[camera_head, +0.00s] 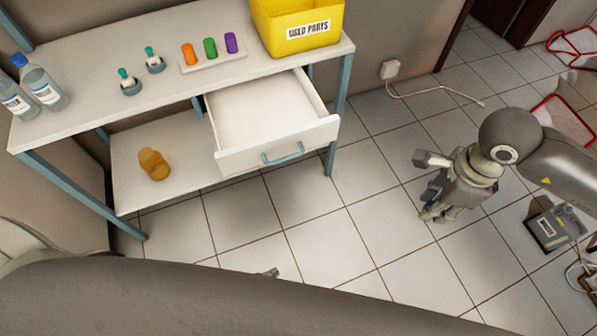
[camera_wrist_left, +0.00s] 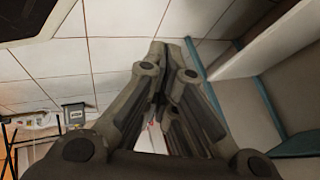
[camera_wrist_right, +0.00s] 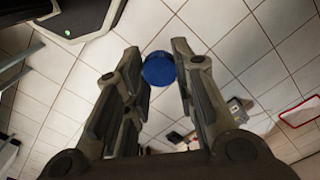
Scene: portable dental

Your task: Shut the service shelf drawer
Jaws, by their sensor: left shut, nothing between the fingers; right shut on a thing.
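The service shelf drawer (camera_head: 262,110) is white and stands pulled out under the shelf top. Its inside looks empty, and its front panel (camera_head: 245,156) carries a blue-grey bar handle (camera_head: 284,154). My left gripper (camera_wrist_left: 167,48) is shut and empty in the left wrist view. My left arm crosses the bottom of the head view and mostly hides that gripper, below the drawer. My right gripper (camera_head: 432,210) is off to the right of the shelf over the floor. It is shut on a round blue thing (camera_wrist_right: 159,68), seen between its fingers in the right wrist view.
The shelf top (camera_head: 110,112) holds bottles (camera_head: 42,85), small vials (camera_head: 127,82), a rack with coloured pieces (camera_head: 212,59) and a yellow bin (camera_head: 275,25). An amber item (camera_head: 153,164) lies on the lower shelf. The tiled floor before the drawer is clear.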

